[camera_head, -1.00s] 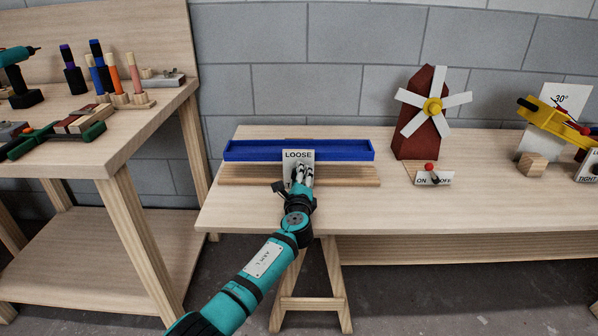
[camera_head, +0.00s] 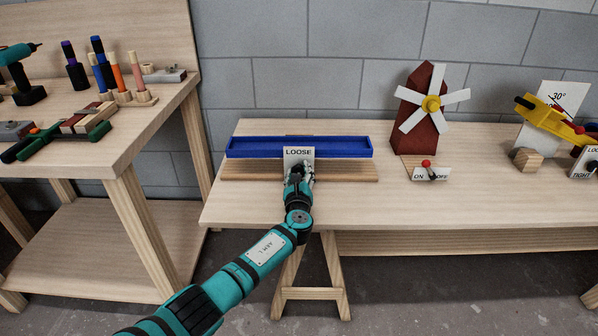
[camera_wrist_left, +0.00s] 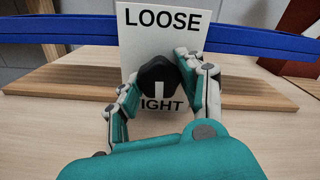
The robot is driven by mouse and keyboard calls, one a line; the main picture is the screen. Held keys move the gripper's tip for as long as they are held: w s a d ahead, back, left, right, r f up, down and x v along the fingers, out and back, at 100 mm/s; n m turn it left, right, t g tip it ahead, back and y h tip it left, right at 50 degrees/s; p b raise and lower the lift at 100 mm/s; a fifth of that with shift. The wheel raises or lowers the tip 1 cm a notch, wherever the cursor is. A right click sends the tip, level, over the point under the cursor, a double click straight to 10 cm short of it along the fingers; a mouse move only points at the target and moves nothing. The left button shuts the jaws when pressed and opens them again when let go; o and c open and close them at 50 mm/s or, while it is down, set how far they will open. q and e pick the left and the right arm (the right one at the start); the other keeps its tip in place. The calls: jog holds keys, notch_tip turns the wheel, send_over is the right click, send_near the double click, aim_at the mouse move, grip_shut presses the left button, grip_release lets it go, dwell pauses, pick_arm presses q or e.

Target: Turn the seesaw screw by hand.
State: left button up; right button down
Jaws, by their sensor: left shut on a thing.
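The seesaw is a long blue trough (camera_head: 345,147) lying about level over a wooden base (camera_head: 350,170). A white card (camera_head: 298,153) reading LOOSE at the top stands at its middle front. In the left wrist view the card (camera_wrist_left: 133,45) also shows TIGHT at the bottom, its first letter covered. The screw's black knob (camera_wrist_left: 157,72) sits in front of the card, with a white mark pointing down towards TIGHT. My left gripper (camera_head: 300,172) is shut on this knob, a finger on each side in the left wrist view (camera_wrist_left: 160,85). My right gripper is not in view.
A red windmill (camera_head: 420,125) with an ON/OFF switch (camera_head: 430,172) stands to the right on the bench. A yellow arm device (camera_head: 545,115) is farther right. A side table (camera_head: 140,135) with tools is at left. The bench front is clear.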

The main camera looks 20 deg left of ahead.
pick_arm(q)
jog(key=shift+f, duration=0.1)
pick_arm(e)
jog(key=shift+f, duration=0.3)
pick_arm(q)
jog(key=o, duration=1.2)
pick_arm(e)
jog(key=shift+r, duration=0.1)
pick_arm(q)
jog(key=v, duration=1.2)
